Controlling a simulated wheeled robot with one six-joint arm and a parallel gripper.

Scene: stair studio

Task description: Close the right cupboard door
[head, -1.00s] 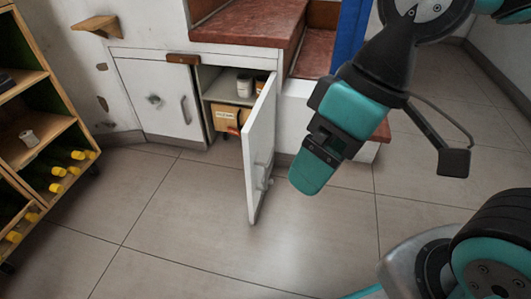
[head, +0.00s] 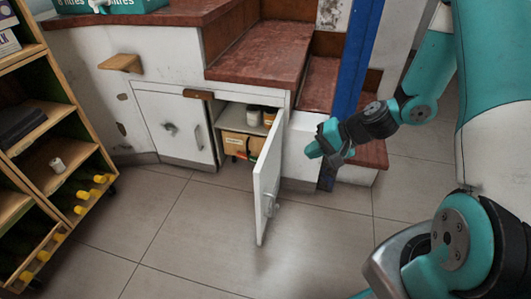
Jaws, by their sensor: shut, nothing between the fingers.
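The right cupboard door (head: 267,186) is white and stands wide open, swung out toward me from its hinge side at the right of the opening.
The left cupboard door (head: 174,127) is closed. A wooden shelf rack (head: 62,150) with bottles stands at the left. Red-topped steps (head: 262,55) rise above the cupboard, with a blue post (head: 354,75) to the right. The tiled floor (head: 190,225) in front is clear.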

